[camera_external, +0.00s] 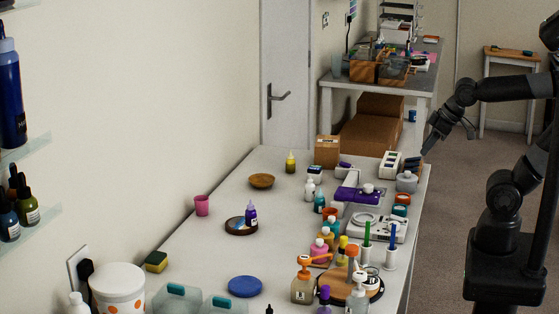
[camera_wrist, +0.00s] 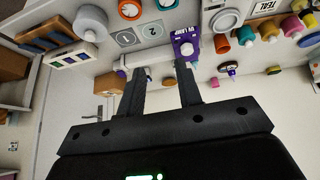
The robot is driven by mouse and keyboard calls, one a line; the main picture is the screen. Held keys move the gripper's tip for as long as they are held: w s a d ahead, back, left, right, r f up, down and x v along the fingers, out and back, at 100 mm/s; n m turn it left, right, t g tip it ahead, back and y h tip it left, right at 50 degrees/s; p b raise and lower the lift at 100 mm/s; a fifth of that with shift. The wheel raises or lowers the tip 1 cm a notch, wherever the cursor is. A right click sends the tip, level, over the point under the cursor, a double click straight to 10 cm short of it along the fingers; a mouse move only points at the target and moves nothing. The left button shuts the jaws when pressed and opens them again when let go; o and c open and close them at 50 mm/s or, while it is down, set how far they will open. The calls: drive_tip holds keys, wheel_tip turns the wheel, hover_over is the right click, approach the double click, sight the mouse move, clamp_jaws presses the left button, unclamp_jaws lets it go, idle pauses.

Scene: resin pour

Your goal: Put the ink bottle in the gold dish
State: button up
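A shallow gold-brown dish (camera_external: 262,181) sits near the wall side of the table in the external view and looks empty. A small purple bottle (camera_external: 251,213) stands upright on a dark round coaster (camera_external: 236,226) nearer the camera; it looks like an ink bottle. In the external view my arm hangs past the table's far right edge, well away from the dish and purple bottle.
A purple UV lamp (camera_external: 358,194), a scale (camera_external: 376,228) and several bottles crowd the right side. A pink cup (camera_external: 202,205) stands left. A blue lid (camera_external: 245,287) lies in front. The table between the dish and the coaster is clear.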

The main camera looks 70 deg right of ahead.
drive_tip(key=w+d+n+t+h, duration=0.1)
drive_tip(key=w+d+n+t, duration=0.35)
drive_tip(key=w, duration=1.55)
drive_tip(key=n+y, duration=0.5)
drive_tip(key=y, duration=0.6)
approach(320, 191)
drive_tip(key=shift+w+d+r+m+g, duration=0.15)
drive_tip(key=shift+d+r+m+g, duration=0.1)
drive_tip(key=shift+d+r+g, duration=0.4)
drive_tip(key=shift+a, duration=0.35)
drive_tip(key=x, duration=0.5)
drive_tip(key=shift+a, duration=0.1)
drive_tip(key=shift+x, duration=2.75)
drive_tip(key=shift+d+f, duration=0.15)
drive_tip(key=shift+d, duration=0.1)
